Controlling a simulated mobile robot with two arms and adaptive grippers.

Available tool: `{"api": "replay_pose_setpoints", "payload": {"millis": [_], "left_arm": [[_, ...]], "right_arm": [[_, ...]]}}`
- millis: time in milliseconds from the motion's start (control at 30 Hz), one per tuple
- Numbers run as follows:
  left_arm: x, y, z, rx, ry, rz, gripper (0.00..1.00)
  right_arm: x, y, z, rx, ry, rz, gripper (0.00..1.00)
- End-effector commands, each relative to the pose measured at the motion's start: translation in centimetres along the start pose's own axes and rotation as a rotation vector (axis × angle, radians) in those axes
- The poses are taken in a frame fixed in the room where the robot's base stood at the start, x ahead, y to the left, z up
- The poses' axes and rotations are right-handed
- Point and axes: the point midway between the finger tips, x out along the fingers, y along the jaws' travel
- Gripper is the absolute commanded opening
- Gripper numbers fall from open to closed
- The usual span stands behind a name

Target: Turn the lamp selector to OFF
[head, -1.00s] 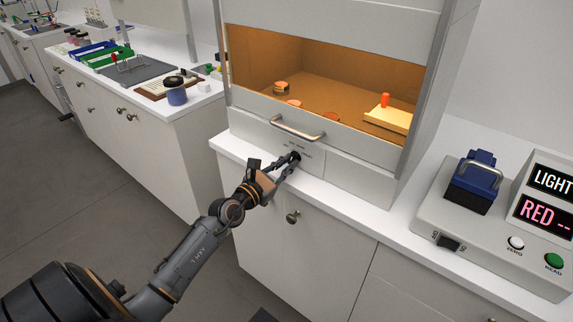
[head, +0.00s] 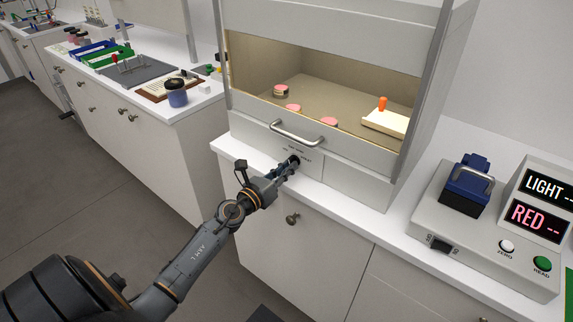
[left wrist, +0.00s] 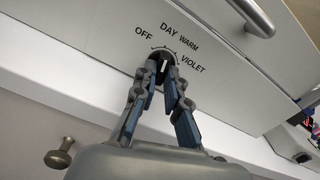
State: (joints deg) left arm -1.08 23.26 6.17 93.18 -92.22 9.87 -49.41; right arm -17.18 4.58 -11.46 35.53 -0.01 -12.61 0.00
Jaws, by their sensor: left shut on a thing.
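The lamp selector is a small black knob (left wrist: 164,60) on the white front panel of the lit cabinet. Labels OFF, DAY, WARM and VIOLET are spread around it in the left wrist view, with OFF at the left. A white mark shows on the knob between my fingers; I cannot tell exactly which label it points at. The knob also shows in the head view (head: 295,160). My left gripper (head: 289,164) is shut on the knob, one finger on each side, as the left wrist view (left wrist: 162,76) shows. The cabinet interior (head: 300,75) is lit a pale whitish beige.
A metal handle (head: 297,133) sits just above the knob. Inside the cabinet are pink-topped jars (head: 328,121) and a pale block with an orange peg (head: 382,103). At the right stands a device with LIGHT and RED displays (head: 537,217). A drawer knob (head: 292,219) is below.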

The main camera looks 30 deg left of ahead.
Motion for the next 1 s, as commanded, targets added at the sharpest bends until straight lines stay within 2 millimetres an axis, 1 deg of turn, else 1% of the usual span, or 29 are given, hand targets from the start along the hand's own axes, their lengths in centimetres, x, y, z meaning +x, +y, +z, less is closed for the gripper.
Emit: {"api": "replay_pose_setpoints", "payload": {"millis": [33,100,600,800,1000], "left_arm": [[0.0,-0.1,0.2,-0.046,0.001,0.000,0.00],[0.0,-0.1,0.1,-0.113,0.001,0.001,0.00],[0.0,-0.2,0.1,-0.562,0.000,0.001,0.00],[0.0,-0.2,0.1,-0.688,0.001,0.001,0.00],[0.0,-0.2,0.1,-0.767,0.000,0.001,0.00]], "right_arm": [[-0.5,0.0,0.0,0.000,0.000,0.000,0.40],[-0.8,0.0,-0.1,0.000,0.000,0.000,0.40],[-2.4,0.0,-0.2,0.000,0.000,0.000,0.40],[-2.8,0.0,-0.3,0.000,0.000,0.000,0.40],[-3.0,0.0,-0.3,0.000,0.000,0.000,0.40]]}}
